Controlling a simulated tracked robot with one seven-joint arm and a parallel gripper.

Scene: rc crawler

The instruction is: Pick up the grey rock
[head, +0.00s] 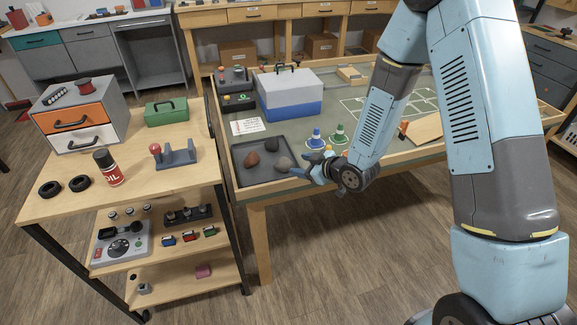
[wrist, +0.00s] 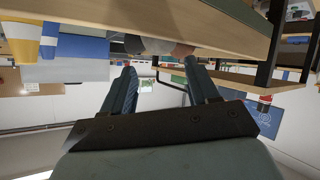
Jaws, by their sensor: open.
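The grey rock (head: 283,164) lies in the right part of a shallow dark tray (head: 242,181) on the large workbench. A reddish-brown rock (head: 251,159) and a darker rock (head: 271,145) lie in the same tray. My gripper (head: 303,165) is open and empty, just right of the grey rock near the tray's right edge. In the wrist view, a grey rock (wrist: 150,45) and a brown one (wrist: 182,50) show at the upper edge, beyond the two separated fingertips (wrist: 159,65). The exact gap between fingers and rock cannot be told.
A blue-and-white toolbox (head: 290,98) stands behind the tray. Small blue and green cones (head: 338,135) stand right of the tray, near my arm. The bench has a raised wooden rim (head: 270,187).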

